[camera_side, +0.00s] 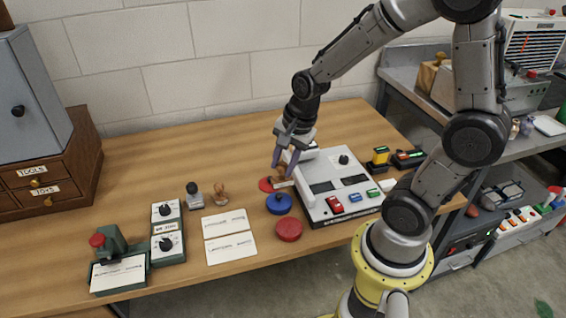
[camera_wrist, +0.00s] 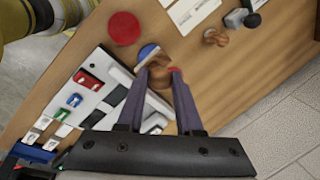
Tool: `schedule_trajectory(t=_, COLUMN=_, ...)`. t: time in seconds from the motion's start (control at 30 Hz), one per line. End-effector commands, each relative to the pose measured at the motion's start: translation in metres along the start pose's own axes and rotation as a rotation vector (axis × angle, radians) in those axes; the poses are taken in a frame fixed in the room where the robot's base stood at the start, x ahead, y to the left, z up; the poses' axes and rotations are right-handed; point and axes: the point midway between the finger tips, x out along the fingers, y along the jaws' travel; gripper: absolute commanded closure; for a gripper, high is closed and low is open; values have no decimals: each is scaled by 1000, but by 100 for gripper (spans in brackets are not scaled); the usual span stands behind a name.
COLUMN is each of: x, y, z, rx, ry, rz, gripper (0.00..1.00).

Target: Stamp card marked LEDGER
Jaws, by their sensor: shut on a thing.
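A blue pad (camera_side: 279,205) is just in front. Two white cards, one behind (camera_side: 225,223) and one in front (camera_side: 231,248), lie flat to the left. A third card (camera_side: 119,274) lies on a green device with a red knob. The card lettering is too small to read.
A red round lid or pad (camera_side: 288,229) lies near the front edge. A wooden stamp (camera_side: 220,194) and a dark-handled stamp (camera_side: 194,196) stand behind the cards. A grey console (camera_side: 321,207) is close on the right; a green dial box (camera_side: 167,232) is left.

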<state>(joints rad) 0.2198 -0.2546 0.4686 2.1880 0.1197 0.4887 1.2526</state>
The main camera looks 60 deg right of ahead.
Motion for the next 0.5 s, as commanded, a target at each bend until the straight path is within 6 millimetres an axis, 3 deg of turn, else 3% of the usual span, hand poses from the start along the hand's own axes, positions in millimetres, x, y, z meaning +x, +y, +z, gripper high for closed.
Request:
schedule_trajectory(t=0.07, x=0, y=0, z=0, rx=0, ry=0, rz=-1, gripper=100)
schedule_trajectory(t=0.1, x=0, y=0, z=0, rx=0, ry=0, rz=-1, gripper=67)
schedule_trajectory(t=0.3, x=0, y=0, z=0, rx=0, ry=0, rz=-1, gripper=100)
schedule_trajectory(t=0.5, x=12, y=18, z=14, rx=-4, ry=0, rz=1, gripper=100)
